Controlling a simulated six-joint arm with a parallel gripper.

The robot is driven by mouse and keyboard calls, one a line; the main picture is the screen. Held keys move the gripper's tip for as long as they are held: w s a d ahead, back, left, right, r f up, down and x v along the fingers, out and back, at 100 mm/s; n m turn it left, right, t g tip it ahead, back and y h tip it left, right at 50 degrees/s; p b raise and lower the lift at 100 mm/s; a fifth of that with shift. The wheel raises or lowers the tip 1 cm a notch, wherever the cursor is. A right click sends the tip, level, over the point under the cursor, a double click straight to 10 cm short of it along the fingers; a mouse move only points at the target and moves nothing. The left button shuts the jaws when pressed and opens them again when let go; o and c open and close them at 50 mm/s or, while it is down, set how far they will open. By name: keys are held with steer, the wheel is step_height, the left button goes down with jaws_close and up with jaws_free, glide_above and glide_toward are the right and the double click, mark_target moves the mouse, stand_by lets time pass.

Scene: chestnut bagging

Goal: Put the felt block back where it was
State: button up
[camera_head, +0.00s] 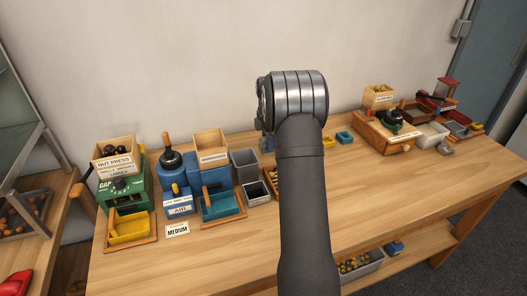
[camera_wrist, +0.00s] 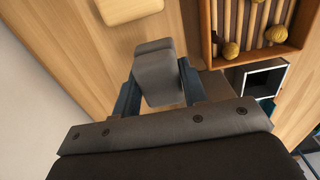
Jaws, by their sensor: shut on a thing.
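The felt block (camera_wrist: 155,72) is a grey block in the wrist view. My gripper (camera_wrist: 158,88) is shut on it, with one blue finger on each side. The block is held above the wooden table top, and its height over the table is hard to tell. In the head view my arm hides the gripper and the block.
In the wrist view a slatted wooden tray (camera_wrist: 206,28) with round yellow-brown nuts lies right of the block. A dark square bin (camera_wrist: 262,80) stands below it. A pale wooden piece (camera_wrist: 128,8) lies at the top. The nut press (camera_head: 125,188) stands far left.

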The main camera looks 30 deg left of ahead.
mark_target(263, 151)
steer(key=shift+a+f, duration=0.5)
steer(key=shift+a, duration=0.3)
steer(key=shift+f, duration=2)
steer(key=o, duration=1.2)
steer(key=shift+f, duration=0.15)
step_height(263, 151, up, 12)
steer(key=shift+r, duration=0.2)
